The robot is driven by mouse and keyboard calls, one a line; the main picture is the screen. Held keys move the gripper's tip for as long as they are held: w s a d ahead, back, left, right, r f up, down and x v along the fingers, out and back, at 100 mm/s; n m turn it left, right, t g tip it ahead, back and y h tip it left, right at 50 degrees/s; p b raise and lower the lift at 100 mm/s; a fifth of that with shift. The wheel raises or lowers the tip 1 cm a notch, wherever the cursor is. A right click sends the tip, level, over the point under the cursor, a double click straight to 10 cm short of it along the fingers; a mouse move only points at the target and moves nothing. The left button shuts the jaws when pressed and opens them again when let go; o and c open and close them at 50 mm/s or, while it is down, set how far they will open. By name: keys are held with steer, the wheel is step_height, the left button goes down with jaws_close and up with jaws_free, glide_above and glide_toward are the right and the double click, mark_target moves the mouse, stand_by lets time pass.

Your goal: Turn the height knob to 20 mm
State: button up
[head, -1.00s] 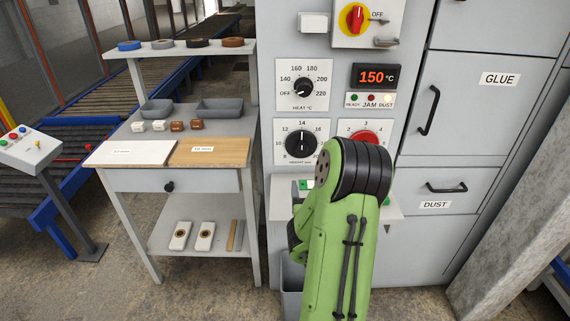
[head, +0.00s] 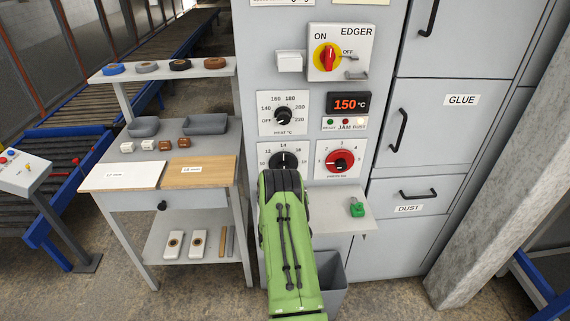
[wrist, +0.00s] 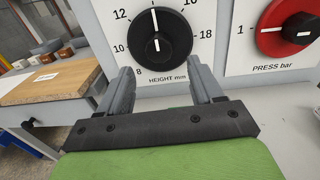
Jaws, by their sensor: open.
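The height knob (wrist: 158,45) is a black round dial on a white plate marked HEIGHT mm. Its white pointer line stands nearly straight up, at about 14. In the head view the upper part of the knob (head: 283,160) shows above my green arm, which hides the rest. My gripper (wrist: 162,75) is open, with its two grey fingers spread apart and nothing between them. In the wrist view the fingertips lie just below the knob, one to each side. Whether they touch the plate I cannot tell.
The red pressure knob (head: 340,162) is just right of the height plate, and the heat knob (head: 283,115) is above it. A small shelf (head: 330,213) with a green item (head: 357,208) juts out below. A table (head: 205,198) with boards stands left.

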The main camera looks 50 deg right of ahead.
mark_target(284, 166)
steer(key=p+x, duration=0.4)
steer(key=x, duration=0.1)
steer(key=shift+a, duration=0.1)
steer(key=c, duration=1)
steer(key=shift+c, duration=0.2)
steer(key=shift+m+b, duration=0.3)
